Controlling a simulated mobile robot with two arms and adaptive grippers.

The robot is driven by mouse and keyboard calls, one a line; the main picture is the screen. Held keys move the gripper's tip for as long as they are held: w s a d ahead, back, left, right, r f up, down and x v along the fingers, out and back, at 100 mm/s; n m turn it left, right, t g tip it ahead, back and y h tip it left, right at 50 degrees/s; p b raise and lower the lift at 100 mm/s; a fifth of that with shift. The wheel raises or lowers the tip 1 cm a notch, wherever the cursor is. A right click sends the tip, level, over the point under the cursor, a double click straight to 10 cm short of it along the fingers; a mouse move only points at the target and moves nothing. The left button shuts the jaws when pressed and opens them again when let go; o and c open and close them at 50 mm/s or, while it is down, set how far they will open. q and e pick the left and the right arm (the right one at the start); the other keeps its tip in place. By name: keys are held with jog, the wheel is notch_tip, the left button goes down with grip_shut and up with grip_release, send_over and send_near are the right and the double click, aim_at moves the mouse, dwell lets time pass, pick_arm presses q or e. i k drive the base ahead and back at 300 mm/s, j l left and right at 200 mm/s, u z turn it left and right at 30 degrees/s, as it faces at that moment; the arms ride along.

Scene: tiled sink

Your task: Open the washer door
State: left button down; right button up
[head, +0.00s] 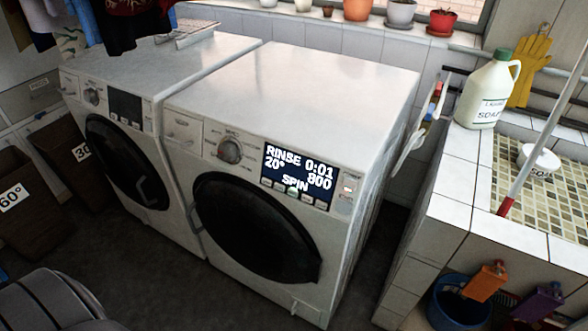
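Two white front-loading machines stand side by side. The right one is a washer (300,85) whose lit display (299,178) reads RINSE 0:01, 20°, 800, SPIN. Its round black door (255,225) looks closed, flush with the front. The left machine (165,70) has a dark display and a round black door (125,160), which also looks closed, with a handle (147,192) near its lower right edge. Neither of my grippers is in view.
A tiled sink surround (465,205) with a soap jug (488,90) stands to the right, separated from the washer by a narrow gap. Dark bins (30,205) stand at the left. A blue bucket (455,305) is at lower right. Floor in front of the machines looks clear.

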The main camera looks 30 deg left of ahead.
aim_at(252, 230)
jog(key=u, duration=1.3)
